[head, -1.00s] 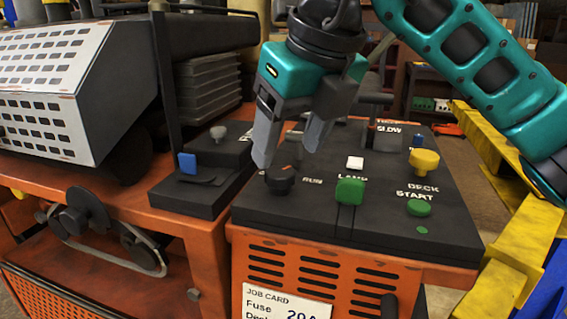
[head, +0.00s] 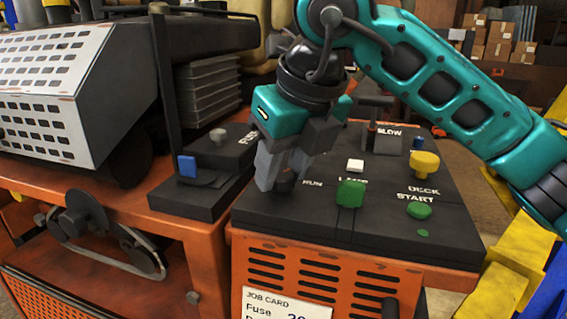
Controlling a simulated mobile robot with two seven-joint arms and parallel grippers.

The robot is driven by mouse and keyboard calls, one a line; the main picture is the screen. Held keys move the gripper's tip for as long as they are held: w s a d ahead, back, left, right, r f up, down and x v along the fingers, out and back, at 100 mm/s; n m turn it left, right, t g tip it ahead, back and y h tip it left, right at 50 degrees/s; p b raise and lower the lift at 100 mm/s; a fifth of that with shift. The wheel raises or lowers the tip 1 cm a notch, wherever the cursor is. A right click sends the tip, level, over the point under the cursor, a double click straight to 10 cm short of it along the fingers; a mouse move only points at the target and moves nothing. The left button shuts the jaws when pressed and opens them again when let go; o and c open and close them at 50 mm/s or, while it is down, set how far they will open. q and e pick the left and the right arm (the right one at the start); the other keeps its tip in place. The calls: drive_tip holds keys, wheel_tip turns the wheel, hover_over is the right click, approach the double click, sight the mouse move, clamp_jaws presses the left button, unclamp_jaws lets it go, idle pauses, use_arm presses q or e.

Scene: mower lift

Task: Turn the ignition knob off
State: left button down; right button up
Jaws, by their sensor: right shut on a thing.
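The ignition knob (head: 284,184) is a small black round knob at the left of the black control panel (head: 318,227), beside the RUN label. My right gripper (head: 278,184) points down over it with its grey fingers on either side. The fingers are shut on the knob and hide most of it, so which way it is turned cannot be told. My left gripper is not in view.
Close by on the panel are a white lamp button (head: 355,165), a green switch (head: 350,194), a yellow deck knob (head: 424,164) and a green start button (head: 419,210). A fuse box with a blue tab (head: 187,166) stands to the left.

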drive_tip(key=c, duration=0.4)
